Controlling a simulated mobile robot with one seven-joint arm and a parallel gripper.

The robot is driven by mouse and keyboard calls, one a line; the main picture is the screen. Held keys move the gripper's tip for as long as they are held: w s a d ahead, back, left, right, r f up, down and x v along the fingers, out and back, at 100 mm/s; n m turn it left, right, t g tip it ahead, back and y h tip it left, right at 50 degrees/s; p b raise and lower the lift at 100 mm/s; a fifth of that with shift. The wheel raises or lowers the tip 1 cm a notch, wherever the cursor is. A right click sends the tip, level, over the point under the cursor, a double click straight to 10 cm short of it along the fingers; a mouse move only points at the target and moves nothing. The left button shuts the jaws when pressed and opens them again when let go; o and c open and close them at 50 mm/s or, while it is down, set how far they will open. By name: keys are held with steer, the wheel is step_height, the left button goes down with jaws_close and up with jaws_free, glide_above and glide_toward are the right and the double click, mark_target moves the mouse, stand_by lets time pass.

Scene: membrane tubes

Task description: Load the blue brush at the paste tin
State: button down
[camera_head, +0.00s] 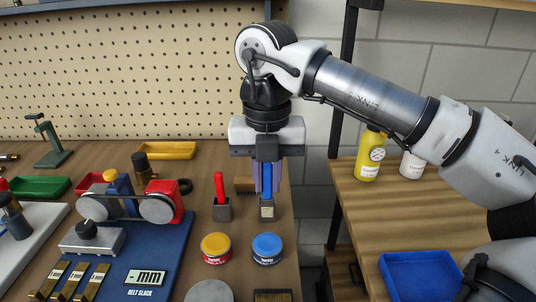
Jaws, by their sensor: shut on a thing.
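My gripper (267,187) points straight down and is shut on the blue brush (267,174), whose blue handle shows between the fingers. A tin with a blue lid or paste (267,244) stands just in front of that holder. A tin with a yellow top and red label (215,244) stands to its left.
A belt fixture with two grey rollers (156,208) sits on a blue board (180,249) at left. A grey disc (209,292) lies in front. A blue tray (418,276) is on the right bench.

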mark_target(267, 206)
steer(key=shift+s+f, duration=0.25)
steer(key=shift+f, duration=0.3)
steer(key=shift+f+b, duration=2.15)
steer(key=shift+f, duration=0.75)
steer(key=shift+f+b, duration=0.55)
steer(key=shift+r+p, duration=2.55)
steer(key=shift+r, duration=1.05)
steer(key=shift+f, duration=0.1)
